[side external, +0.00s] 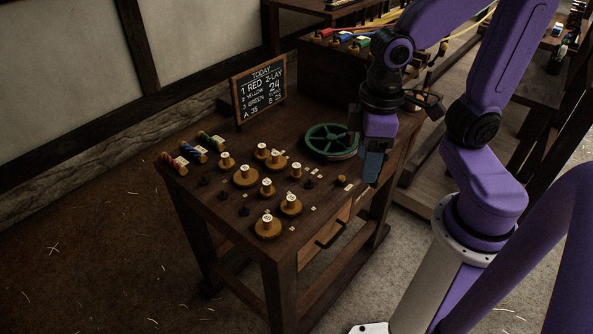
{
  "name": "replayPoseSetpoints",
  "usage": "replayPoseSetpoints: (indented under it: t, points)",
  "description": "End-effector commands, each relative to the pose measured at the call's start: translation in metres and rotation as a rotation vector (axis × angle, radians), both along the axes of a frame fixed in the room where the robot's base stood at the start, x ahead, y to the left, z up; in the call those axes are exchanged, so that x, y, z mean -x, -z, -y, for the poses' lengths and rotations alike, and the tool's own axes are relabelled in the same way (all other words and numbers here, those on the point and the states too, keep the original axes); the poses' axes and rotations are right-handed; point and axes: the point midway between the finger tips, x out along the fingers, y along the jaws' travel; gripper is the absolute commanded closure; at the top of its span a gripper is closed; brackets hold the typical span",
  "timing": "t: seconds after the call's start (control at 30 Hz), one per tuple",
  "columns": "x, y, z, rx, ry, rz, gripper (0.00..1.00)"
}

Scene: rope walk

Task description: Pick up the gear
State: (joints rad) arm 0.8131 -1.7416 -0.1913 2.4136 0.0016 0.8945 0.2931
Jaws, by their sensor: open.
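Several round brass pieces with labelled knobs sit on the dark wooden table. They look like gears, and I cannot tell which one the task names. The nearest brass gear (268,229) is at the table's front, another brass gear (291,206) is just behind it, and a third brass gear (246,176) is further left. My gripper (373,168) is open, over the table's right side, beside the green spoked wheel and to the right of the brass gears. Its fingers are seen mostly side-on, and the gap between them is hidden.
A green spoked wheel (331,142) lies at the table's back right. Coloured spools (195,152) lie at the left edge. A chalkboard (258,92) stands at the back. A drawer (325,236) with a handle sticks out at the front. Small dark pegs stand among the gears.

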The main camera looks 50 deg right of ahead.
Motion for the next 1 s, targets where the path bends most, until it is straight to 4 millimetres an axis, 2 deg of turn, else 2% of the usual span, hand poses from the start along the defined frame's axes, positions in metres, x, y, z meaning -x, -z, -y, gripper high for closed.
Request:
replayPoseSetpoints:
  t: [0.03, 0.23, 0.47, 0.6, 0.8, 1.0]
  points:
    - [-0.016, 0.001, -0.002, 0.003, 0.12, -0.004, 0.39]
    - [-0.072, 0.007, -0.004, 0.003, 0.592, -0.012, 0.39]
    - [-0.136, 0.018, 0.009, 0.001, 1.134, -0.019, 0.39]
    - [-0.173, 0.027, 0.025, 0.001, 1.464, -0.024, 0.39]
    - [-0.217, 0.042, 0.056, -0.001, 1.913, -0.028, 0.39]
    - [-0.24, 0.052, 0.081, -0.003, 2.199, -0.031, 0.39]
